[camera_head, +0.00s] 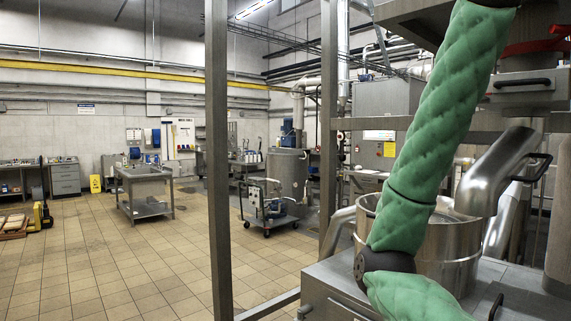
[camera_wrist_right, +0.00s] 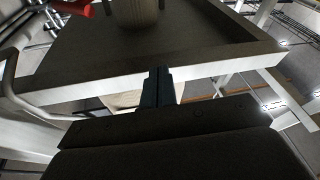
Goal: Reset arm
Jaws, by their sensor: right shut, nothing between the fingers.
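My right arm, in a quilted green sleeve, crosses the right side of the head view, in front of the steel vessel (camera_head: 462,245). It bends at a dark joint low in the picture, and its gripper does not show there. In the right wrist view my right gripper (camera_wrist_right: 158,72) has its dark fingers together, with nothing between them. The fingertips lie in front of the pale edge of a grey, flat-faced structure (camera_wrist_right: 210,45); I cannot tell whether they touch it. My left gripper is not in view.
A steel frame post (camera_head: 217,160) stands left of the arm. A curved steel pipe (camera_head: 497,172) and a steel cabinet (camera_head: 335,292) are close to it. A wheeled pump cart (camera_head: 268,205) and a steel sink table (camera_head: 145,190) stand farther back. The tiled floor at left is mostly clear.

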